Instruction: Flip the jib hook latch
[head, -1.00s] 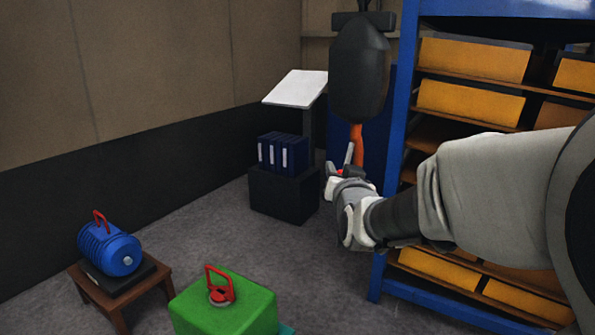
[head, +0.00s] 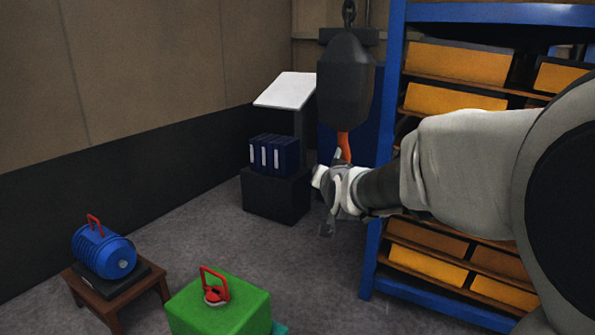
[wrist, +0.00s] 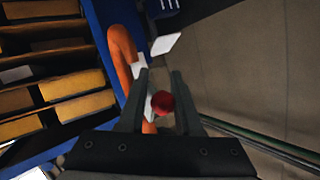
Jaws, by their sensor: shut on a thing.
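The orange jib hook (head: 344,144) hangs under a dark hook block (head: 346,85). It also shows in the wrist view (wrist: 122,48), curving down left of my fingers. A pale latch (wrist: 151,106) lies across the hook's lower part, partly hidden by my left finger. A red round knob (wrist: 162,104) sits at the latch, between my two fingers. My gripper (wrist: 163,88) is shut on the knob, one dark finger on each side. In the head view, my white wrist is just below the hook and hides the latch and knob. A blurred grey shape hangs below it.
A blue rack (head: 385,165) with yellow boxes stands close on the right of the hook. Behind are a lectern (head: 285,90) and blue binders (head: 274,153) on a black box. A green block (head: 225,310) and blue motor (head: 103,252) stand front left, with clear floor between.

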